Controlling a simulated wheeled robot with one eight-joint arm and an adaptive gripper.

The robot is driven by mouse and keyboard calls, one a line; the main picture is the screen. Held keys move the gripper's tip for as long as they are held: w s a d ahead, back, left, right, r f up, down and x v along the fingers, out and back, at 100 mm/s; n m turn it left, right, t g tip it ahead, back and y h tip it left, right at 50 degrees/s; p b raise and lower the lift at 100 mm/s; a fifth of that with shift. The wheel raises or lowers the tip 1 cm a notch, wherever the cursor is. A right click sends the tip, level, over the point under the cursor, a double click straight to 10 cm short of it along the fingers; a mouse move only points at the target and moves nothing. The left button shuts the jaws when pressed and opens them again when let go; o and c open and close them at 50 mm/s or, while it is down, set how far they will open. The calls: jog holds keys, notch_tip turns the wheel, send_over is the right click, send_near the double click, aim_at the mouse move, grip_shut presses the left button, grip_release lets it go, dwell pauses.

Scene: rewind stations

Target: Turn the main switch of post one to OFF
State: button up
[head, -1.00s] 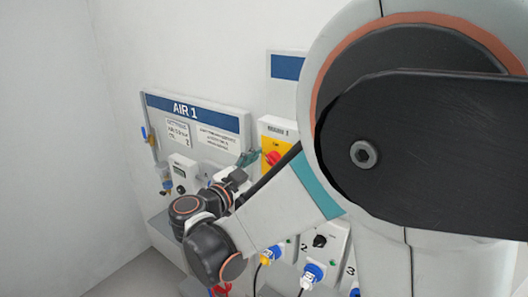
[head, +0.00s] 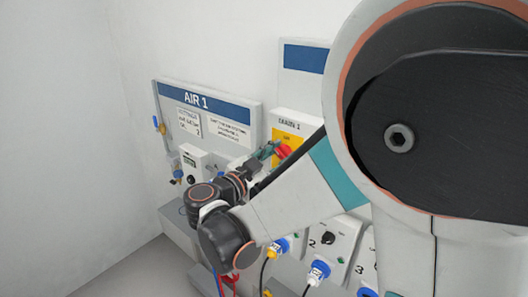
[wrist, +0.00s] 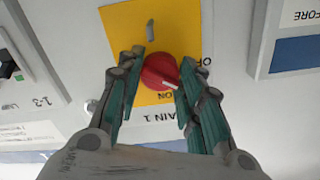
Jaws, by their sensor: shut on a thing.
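The main switch is a red round knob (wrist: 160,73) on a yellow plate (wrist: 118,22), upside down in the wrist view, with the label MAIN 1 below. A white mark on the knob points to the lower right there, and parts of ON and OFF show beside it. My gripper (wrist: 156,78) has its green-lined fingers on either side of the knob and is shut on it. In the head view the red knob (head: 284,151) shows just right of my gripper (head: 270,152), and my arm hides part of the panel.
The AIR 1 panel (head: 205,97) stands to the left, with a small grey box (head: 190,162) below it. Blue plugs (head: 318,271) with cables are at the lower front. A blue-and-white sign (wrist: 297,50) is at the right of the wrist view.

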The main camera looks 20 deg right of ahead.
jog(key=n+b, duration=0.1)
jog(key=n, duration=0.2)
jog(key=shift+n, duration=0.4)
jog(key=shift+n+b, duration=0.4)
jog(key=shift+n, duration=1.2)
jog(key=o, duration=1.1)
jog(key=shift+c, duration=0.2)
